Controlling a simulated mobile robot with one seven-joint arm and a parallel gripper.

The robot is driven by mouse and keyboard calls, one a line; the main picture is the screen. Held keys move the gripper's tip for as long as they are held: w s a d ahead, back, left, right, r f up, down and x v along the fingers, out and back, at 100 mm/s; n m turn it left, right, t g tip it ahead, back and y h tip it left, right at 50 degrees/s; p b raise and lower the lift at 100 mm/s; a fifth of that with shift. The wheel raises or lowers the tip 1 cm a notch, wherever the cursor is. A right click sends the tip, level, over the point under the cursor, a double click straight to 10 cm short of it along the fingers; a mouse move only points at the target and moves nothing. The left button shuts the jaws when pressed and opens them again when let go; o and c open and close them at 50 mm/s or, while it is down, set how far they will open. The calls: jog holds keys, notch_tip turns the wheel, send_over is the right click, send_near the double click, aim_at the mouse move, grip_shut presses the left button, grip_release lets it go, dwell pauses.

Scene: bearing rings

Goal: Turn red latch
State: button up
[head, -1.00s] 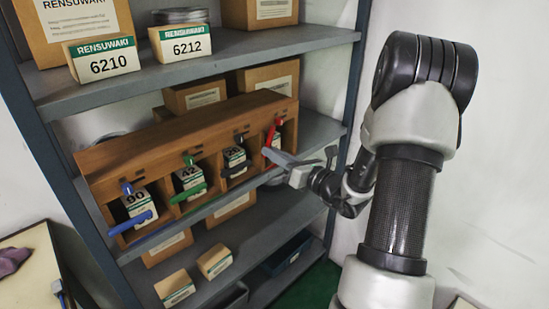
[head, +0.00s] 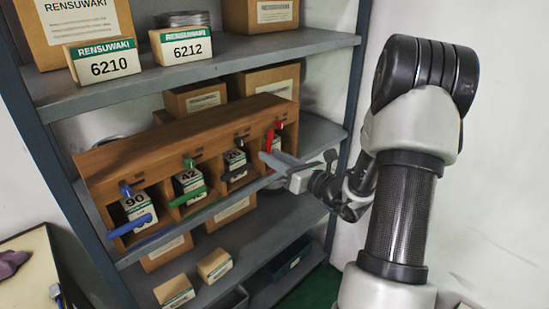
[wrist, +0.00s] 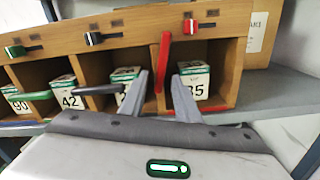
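The red latch (wrist: 164,62) is a bar standing nearly upright at the left edge of the rightmost compartment; it also shows in the head view (head: 269,141). A red knob (wrist: 190,26) sits above that compartment, to the right of the bar's top. A white and green box marked 35 (wrist: 195,84) stands inside. My gripper (wrist: 160,92) is open, with its two fingers apart below and in front of the bar. The right finger overlaps the box in the wrist view; I cannot tell whether it touches. In the head view my gripper (head: 282,162) is in front of this compartment.
The wooden rack (head: 125,160) stands on a grey shelf. Its blue (head: 130,226), green (head: 188,197) and black (wrist: 97,90) bars lie across the other compartments. A shelf above holds boxes. A shelf post (head: 350,130) is close to the right of my gripper.

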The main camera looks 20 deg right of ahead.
jog(key=p+v, duration=0.1)
jog(key=v, duration=1.6)
jog(key=shift+s, duration=0.2)
jog(key=shift+r, duration=0.1)
jog(key=shift+c, duration=0.5)
